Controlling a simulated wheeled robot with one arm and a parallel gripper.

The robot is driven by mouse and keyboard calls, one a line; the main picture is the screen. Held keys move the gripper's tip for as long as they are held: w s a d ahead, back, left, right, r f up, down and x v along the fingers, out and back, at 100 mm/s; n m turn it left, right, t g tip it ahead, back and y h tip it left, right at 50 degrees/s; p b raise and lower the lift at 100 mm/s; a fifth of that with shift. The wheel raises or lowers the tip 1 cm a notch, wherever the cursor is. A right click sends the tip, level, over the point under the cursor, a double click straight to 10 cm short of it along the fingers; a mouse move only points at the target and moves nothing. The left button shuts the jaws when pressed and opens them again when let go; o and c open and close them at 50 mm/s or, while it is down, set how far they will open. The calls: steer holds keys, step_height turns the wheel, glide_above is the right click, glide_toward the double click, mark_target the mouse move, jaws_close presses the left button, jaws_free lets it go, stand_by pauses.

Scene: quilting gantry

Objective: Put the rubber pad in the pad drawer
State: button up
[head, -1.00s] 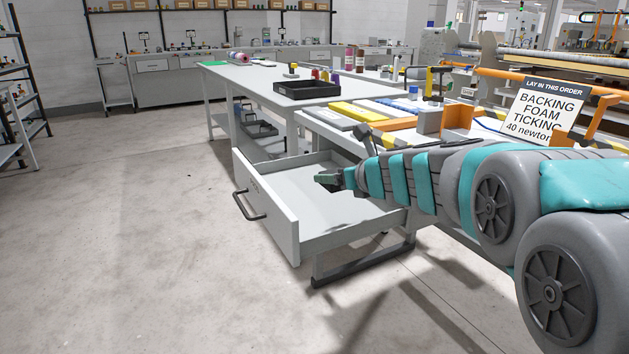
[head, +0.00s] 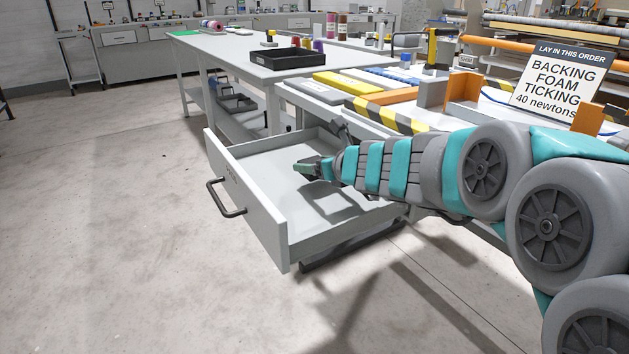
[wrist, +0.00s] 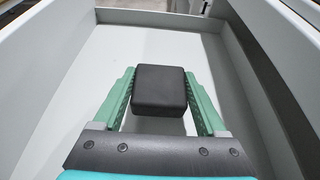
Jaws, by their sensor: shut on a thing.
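The pad drawer (head: 335,211) is a light grey open drawer, pulled out from the bench, with a dark handle (head: 226,200) on its front. In the wrist view, the rubber pad (wrist: 159,88) is a black rounded block held between the two green fingers of my gripper (wrist: 160,98). The drawer's pale floor (wrist: 70,112) and walls lie around it in that view. In the head view my gripper (head: 306,167) is over the open drawer, inside its outline. The pad is hard to make out there. Whether the pad touches the drawer floor cannot be told.
The bench above the drawer carries yellow (head: 346,83) and orange strips and a sign (head: 562,80). A black tray (head: 288,61) stands on the table behind. The floor (head: 110,220) left of the drawer is clear.

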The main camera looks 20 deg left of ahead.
mark_target(315, 177)
steer(key=shift+f+b, duration=0.7)
steer(key=shift+f, duration=0.85)
steer(key=shift+f, duration=0.1)
steer(key=o, duration=1.5)
steer(key=p+v, duration=0.1)
steer(key=v, duration=0.4)
steer(key=p+v, duration=0.1)
steer(key=v, duration=0.5)
steer(key=shift+r, duration=0.25)
steer(key=shift+s+d+r, duration=0.1)
steer(key=shift+s+d, duration=0.2)
steer(key=shift+d, duration=0.05)
